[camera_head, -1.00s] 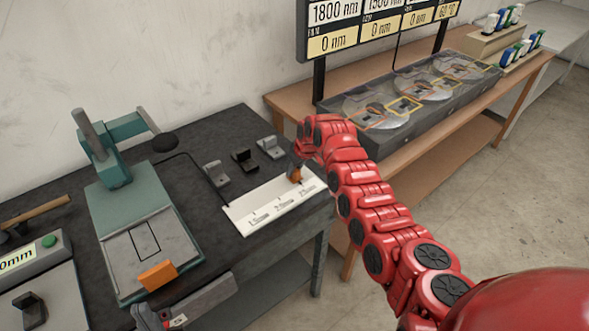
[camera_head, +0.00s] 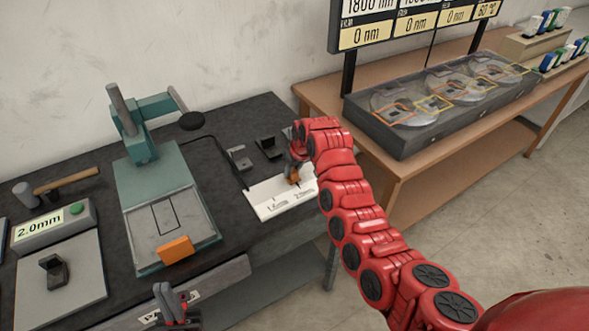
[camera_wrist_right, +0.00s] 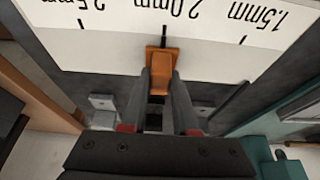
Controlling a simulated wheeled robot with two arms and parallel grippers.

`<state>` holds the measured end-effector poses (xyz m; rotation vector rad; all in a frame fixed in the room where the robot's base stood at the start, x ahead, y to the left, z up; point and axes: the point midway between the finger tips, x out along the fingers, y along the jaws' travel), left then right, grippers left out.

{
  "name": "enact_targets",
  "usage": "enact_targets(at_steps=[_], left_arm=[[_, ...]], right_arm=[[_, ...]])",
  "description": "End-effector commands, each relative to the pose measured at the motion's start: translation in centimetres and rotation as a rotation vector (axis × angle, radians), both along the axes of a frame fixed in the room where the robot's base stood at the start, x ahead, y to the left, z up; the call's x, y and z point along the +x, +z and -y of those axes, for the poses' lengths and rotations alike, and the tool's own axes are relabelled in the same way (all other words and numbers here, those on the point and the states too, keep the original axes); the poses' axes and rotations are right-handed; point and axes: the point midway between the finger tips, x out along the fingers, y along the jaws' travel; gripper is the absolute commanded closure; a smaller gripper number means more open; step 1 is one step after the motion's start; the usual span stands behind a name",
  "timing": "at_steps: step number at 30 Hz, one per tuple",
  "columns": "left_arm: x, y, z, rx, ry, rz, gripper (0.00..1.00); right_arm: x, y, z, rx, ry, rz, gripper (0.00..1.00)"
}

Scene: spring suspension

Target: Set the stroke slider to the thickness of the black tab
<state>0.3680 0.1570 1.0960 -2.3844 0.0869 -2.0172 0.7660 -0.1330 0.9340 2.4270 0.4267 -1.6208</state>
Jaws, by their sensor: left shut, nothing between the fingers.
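The orange stroke slider (camera_head: 293,176) stands at the white scale strip (camera_head: 268,210). In the right wrist view the slider (camera_wrist_right: 161,58) lines up with the 2.0mm mark, between 1.5mm and 2.5mm. My right gripper (camera_wrist_right: 163,82) has its fingers closed on both sides of the slider; its arm partly covers the strip in the head view. A dark tab (camera_head: 54,271) stands on the gauge plate at far left, and the gauge display (camera_head: 39,227) reads 2.0mm. Another black tab-like piece (camera_head: 268,147) stands behind the strip. My left gripper (camera_head: 172,293) is shut and empty by the bench's front edge.
A green press (camera_head: 160,190) with an orange block (camera_head: 176,249) stands left of the strip. A grey piece (camera_head: 240,157) stands behind the strip. A hammer (camera_head: 66,180) lies at the left. A second table (camera_head: 405,175) holds a grey tray (camera_head: 420,132) and display board.

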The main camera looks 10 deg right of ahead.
Motion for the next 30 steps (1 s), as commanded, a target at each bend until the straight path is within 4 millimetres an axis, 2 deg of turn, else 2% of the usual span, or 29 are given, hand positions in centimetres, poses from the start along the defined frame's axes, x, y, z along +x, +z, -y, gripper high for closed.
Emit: enact_targets(at_steps=[1,4,5,17,23,30], left_arm=[[0.0,0.0,0.0,0.000,0.000,0.000,1.00],[0.0,0.0,0.0,0.000,0.000,0.000,1.00],[0.0,0.0,0.0,0.000,0.000,0.000,1.00],[0.0,-0.3,0.0,0.000,0.000,0.000,1.00],[0.0,-1.2,0.0,0.000,0.000,0.000,1.00],[0.0,-3.1,0.0,0.000,0.000,0.000,1.00]], right_arm=[[0.0,0.0,0.0,0.000,0.000,0.001,0.62],[0.0,0.0,0.0,0.000,0.000,0.001,0.44],[0.0,0.0,0.0,0.000,0.000,0.001,0.43],[-0.1,0.5,0.1,0.000,0.000,0.003,0.43],[-0.9,2.6,0.4,0.003,-0.002,0.008,0.43],[-3.0,8.1,1.2,0.000,-0.001,0.013,0.43]])
